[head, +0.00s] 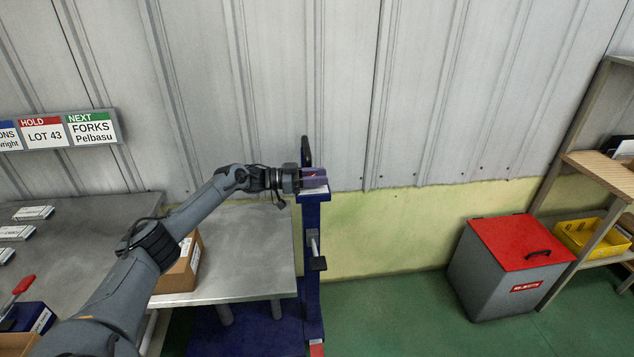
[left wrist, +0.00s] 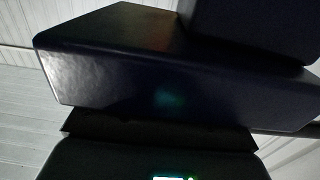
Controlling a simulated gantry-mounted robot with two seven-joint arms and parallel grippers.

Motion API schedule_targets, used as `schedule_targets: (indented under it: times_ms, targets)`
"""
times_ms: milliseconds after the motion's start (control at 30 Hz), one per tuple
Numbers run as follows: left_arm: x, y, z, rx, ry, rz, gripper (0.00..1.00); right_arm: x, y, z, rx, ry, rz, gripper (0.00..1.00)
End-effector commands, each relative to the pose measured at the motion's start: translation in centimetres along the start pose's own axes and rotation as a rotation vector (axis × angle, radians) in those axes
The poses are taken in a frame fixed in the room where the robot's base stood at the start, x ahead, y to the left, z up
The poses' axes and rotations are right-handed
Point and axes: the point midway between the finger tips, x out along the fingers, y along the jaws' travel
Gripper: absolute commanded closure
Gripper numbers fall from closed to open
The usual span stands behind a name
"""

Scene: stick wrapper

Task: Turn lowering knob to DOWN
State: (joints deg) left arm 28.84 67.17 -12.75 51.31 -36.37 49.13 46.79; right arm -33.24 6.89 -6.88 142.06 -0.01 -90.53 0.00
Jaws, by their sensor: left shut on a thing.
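The stick wrapper's blue mast (head: 312,250) stands right of the metal table. My left gripper (head: 300,180) is at the top of the mast, at the small purple-blue control head (head: 314,177). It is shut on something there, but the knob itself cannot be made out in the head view. In the left wrist view a dark blue box-like housing (left wrist: 170,65) fills the middle, very close to the camera. A dark part with a small lit green display (left wrist: 173,178) shows below it. No knob marking is readable. My right gripper is not in view.
A metal table (head: 245,250) with a cardboard box (head: 183,268) lies left of the mast. A grey bin with a red lid (head: 515,245) and a shelf with a yellow tray (head: 582,237) stand at the right. Green floor between is free.

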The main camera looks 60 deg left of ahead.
Motion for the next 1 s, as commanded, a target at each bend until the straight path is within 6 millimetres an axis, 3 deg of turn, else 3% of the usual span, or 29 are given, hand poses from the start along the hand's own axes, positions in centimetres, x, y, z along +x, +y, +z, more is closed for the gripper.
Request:
schedule_targets:
  times_ms: [367,400,500,1000]
  targets:
    - [0.06,0.06,-0.05,0.0,0.001,0.004,0.95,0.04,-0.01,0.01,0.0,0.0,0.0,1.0]
    - [0.06,0.06,-0.05,0.0,0.001,0.004,0.61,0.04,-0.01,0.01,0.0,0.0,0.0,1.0]
    - [0.06,0.06,-0.04,0.0,0.001,0.004,0.46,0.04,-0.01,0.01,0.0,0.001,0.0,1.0]
    - [-0.72,0.03,0.06,-0.001,-0.002,0.002,0.44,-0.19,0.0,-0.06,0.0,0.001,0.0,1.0]
